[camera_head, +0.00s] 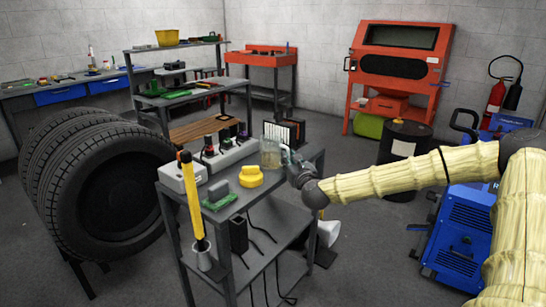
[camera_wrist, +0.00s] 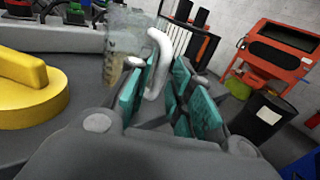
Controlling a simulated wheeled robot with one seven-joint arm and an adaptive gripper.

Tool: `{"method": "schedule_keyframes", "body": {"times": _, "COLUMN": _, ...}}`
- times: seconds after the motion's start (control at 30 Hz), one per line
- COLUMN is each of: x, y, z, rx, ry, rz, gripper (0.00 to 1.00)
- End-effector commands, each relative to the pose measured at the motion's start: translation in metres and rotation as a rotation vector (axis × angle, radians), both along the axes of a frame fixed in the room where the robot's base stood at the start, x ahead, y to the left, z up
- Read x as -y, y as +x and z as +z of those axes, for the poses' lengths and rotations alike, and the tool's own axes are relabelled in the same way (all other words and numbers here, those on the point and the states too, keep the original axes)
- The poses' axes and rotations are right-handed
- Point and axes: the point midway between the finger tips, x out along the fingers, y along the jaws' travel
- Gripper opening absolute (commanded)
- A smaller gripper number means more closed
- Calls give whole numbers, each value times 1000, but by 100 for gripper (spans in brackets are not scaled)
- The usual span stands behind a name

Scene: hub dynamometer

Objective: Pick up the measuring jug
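The measuring jug (camera_head: 270,154) is a clear, slightly brownish vessel standing upright at the right end of the trolley's top shelf. It also shows in the wrist view (camera_wrist: 121,45), with graduation marks and a white handle (camera_wrist: 160,45). My gripper (camera_head: 290,159) is beside the jug on its handle side. In the wrist view its teal-padded fingers (camera_wrist: 173,88) are apart, with the handle reaching down between them, close to the left finger. I cannot tell whether the handle touches a pad. Part of the jug's lower body is hidden behind the left finger.
A yellow round object (camera_head: 251,177) and a green-based grey block (camera_head: 221,192) share the trolley top. Large tyres (camera_head: 110,190) stand left.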

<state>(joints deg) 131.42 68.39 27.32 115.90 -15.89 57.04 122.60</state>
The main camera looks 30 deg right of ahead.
Motion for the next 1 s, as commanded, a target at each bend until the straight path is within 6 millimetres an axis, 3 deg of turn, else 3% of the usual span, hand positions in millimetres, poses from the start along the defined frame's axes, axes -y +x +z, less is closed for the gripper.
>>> {"method": "schedule_keyframes", "body": {"times": 0.2, "x": 5, "y": 19, "z": -1, "rx": -1, "ry": -1, "rz": -1, "gripper": 22}}
{"method": "schedule_keyframes", "body": {"times": 0.5, "x": 6, "y": 22, "z": 0, "rx": 0, "ry": 0, "rz": -1, "gripper": 22}}
{"method": "schedule_keyframes", "body": {"times": 0.67, "x": 6, "y": 22, "z": 0, "rx": 0, "ry": 0, "rz": -1, "gripper": 0}}
{"method": "schedule_keyframes", "body": {"times": 1.0, "x": 6, "y": 22, "z": 0, "rx": 1, "ry": 0, "rz": -1, "gripper": 0}}
